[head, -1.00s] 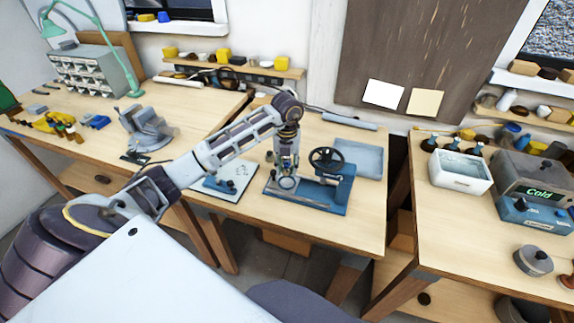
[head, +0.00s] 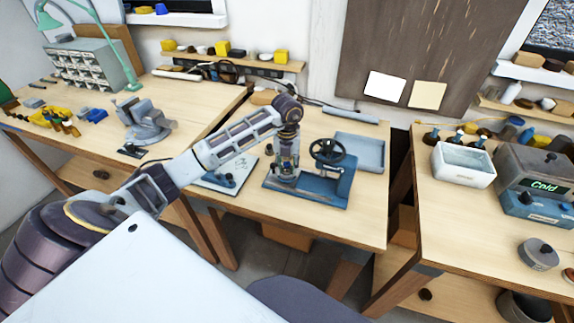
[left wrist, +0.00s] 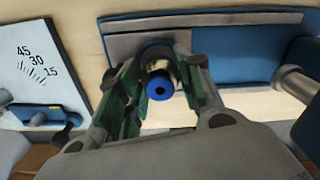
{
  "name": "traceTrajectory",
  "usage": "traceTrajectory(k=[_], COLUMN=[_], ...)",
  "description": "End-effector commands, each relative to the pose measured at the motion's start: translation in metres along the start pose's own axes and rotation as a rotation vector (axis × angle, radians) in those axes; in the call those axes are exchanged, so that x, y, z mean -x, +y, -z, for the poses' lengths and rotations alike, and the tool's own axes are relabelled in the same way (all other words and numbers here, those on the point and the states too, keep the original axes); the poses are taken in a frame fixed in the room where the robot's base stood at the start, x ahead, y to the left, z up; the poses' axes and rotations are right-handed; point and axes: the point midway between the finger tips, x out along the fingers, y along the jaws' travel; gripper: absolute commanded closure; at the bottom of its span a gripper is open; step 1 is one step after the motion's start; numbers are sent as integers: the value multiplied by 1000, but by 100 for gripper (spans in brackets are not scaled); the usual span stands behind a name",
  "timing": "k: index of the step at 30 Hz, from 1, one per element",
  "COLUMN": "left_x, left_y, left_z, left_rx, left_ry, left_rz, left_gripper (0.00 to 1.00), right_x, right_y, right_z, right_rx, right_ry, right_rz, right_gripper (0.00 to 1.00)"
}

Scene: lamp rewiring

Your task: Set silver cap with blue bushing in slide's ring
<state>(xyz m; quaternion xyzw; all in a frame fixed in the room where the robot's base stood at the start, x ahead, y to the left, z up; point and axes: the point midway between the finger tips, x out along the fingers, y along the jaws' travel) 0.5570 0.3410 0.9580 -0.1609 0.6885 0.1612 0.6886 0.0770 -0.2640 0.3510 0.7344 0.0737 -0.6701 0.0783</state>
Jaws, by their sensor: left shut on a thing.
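My left gripper (head: 287,172) points down over the near left part of the blue press (head: 325,190), where the slide is. In the left wrist view the gripper (left wrist: 158,82) is shut on the silver cap (left wrist: 158,66), with the blue bushing (left wrist: 160,87) facing the camera. A dark rounded rim, seemingly the slide's ring (left wrist: 156,46), shows just beyond the cap. The fingers hide much of the ring, so I cannot tell whether the cap is seated in it. My right gripper is not in view.
The press's black handwheel (head: 328,151) stands close to the right of my gripper. A white board with a scale (left wrist: 35,60) lies to the left. A blue-grey tray (head: 360,152) is behind the press. The table's front right is clear.

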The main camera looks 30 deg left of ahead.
Motion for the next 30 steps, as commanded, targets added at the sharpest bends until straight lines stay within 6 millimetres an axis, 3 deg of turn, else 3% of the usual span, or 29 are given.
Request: traceTrajectory(k=[12, 30], left_x=[-14, -15], left_y=[0, 0], left_z=[0, 0], left_rx=[0, 0], left_ry=[0, 0], left_rz=[-1, 0], left_gripper=[91, 91], right_x=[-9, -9], right_y=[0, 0], right_z=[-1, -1], right_rx=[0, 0], right_ry=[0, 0], right_rz=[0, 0], right_gripper=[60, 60])
